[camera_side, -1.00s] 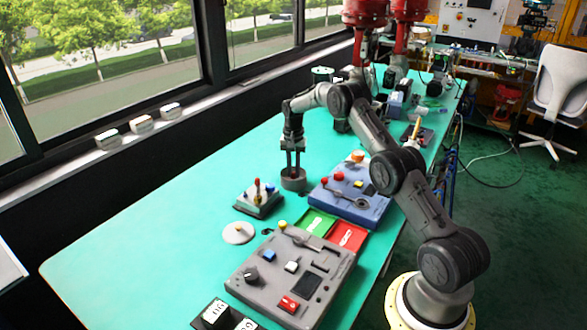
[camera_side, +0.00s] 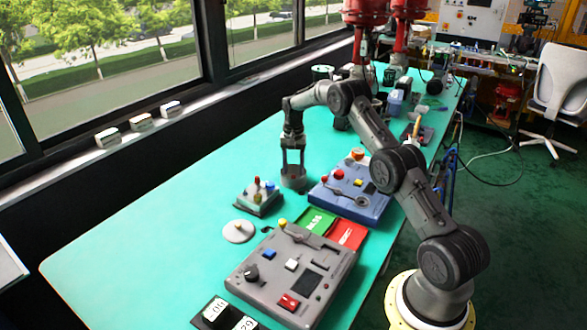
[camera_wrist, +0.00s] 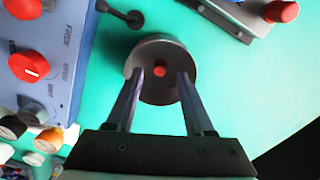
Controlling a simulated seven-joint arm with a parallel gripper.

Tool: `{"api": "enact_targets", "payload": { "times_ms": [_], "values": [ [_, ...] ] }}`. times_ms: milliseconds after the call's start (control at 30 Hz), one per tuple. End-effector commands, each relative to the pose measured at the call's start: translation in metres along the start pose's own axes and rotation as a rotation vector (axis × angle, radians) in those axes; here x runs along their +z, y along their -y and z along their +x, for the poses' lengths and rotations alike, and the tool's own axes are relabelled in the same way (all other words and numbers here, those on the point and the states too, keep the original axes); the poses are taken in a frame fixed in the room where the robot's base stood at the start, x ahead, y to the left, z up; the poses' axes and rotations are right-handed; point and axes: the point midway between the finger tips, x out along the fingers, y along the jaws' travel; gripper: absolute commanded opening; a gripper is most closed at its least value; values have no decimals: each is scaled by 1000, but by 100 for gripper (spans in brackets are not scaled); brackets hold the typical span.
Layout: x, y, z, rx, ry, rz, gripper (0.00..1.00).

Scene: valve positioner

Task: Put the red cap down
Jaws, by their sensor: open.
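A small red cap (camera_wrist: 160,71) sits at the centre of a round grey holder (camera_wrist: 172,50) on the green table. My gripper (camera_side: 293,166) points straight down over the holder. In the wrist view my gripper (camera_wrist: 162,76) is open, with one finger on each side of the cap and a visible gap on both sides. The fingertips are at the holder's top; whether they touch it I cannot tell.
A blue panel (camera_side: 350,203) with red knobs stands right of the holder. A base with coloured pegs (camera_side: 257,198), a white disc (camera_side: 238,231), green (camera_side: 317,222) and red (camera_side: 347,235) trays and a grey panel (camera_side: 270,290) are nearer. The table left of the holder is clear.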

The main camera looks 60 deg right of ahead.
Motion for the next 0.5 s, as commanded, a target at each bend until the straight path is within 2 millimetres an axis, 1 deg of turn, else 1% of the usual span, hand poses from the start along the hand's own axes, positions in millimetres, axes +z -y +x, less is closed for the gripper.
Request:
{"api": "enact_targets", "payload": {
  "times_ms": [300, 500],
  "values": [
    [-1, 0, -42, -3, -3, 0, 53],
    [0, 0, -64, -2, -3, 0, 53]
  ]
}}
